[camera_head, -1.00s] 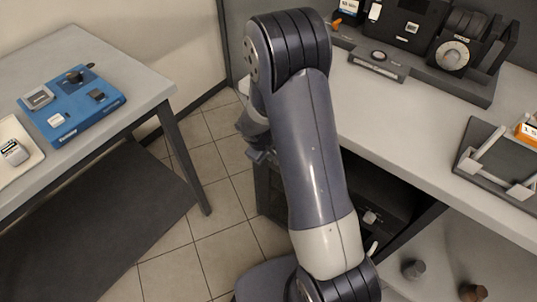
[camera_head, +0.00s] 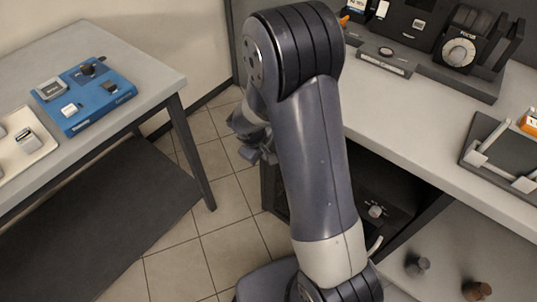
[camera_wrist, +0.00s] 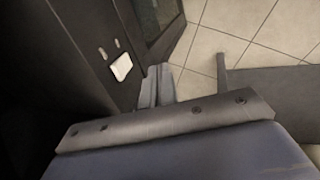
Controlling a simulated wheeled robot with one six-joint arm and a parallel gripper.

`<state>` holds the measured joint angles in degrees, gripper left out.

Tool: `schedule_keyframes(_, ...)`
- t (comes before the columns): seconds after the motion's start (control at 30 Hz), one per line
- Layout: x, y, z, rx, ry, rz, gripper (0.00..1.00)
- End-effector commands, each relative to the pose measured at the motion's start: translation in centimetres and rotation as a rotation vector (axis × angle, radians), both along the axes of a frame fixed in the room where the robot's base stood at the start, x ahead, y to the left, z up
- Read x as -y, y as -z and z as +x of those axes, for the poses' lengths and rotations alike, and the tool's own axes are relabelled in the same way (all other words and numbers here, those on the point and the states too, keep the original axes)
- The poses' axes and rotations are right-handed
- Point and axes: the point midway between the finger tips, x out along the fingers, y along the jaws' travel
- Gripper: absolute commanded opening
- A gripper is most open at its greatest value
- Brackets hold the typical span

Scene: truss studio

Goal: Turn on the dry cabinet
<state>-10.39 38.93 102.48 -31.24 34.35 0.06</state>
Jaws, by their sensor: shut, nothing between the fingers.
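A dark cabinet (camera_head: 274,189) stands under the right-hand bench in the head view, mostly hidden behind my arm. In the wrist view a dark panel (camera_wrist: 75,60) fills the left side and carries a white rocker-like switch (camera_wrist: 121,67). Two small pale marks sit above the switch. Whether the switch is pressed is too small to tell. My gripper (camera_wrist: 157,82) is shut and empty, to the right of the switch and apart from it in the picture. In the head view my gripper (camera_head: 262,152) hangs beside the bench, left of my arm, partly hidden.
The bench (camera_head: 400,130) on the right holds dark equipment and a dark tray. A grey table (camera_head: 120,55) on the left carries a blue board (camera_head: 82,98) and a pale tray. A dark mat (camera_head: 100,220) lies below it. Tiled floor is open between them.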

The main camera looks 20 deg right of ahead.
Motion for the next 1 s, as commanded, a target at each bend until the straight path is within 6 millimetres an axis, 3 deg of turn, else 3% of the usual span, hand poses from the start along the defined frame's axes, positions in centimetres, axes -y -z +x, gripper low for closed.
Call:
schedule_keyframes(0.1,-1.1,-2.2,-0.7,0.004,-0.004,0.001,0.0)
schedule_keyframes(0.33,-2.4,-4.6,-1.7,0.001,-0.003,0.001,0.0)
schedule_keyframes(0.77,-2.7,-5.0,-1.9,0.0,-0.001,0.0,0.0)
schedule_keyframes(1.0,-2.3,-4.3,-1.7,-0.002,0.001,0.0,0.0)
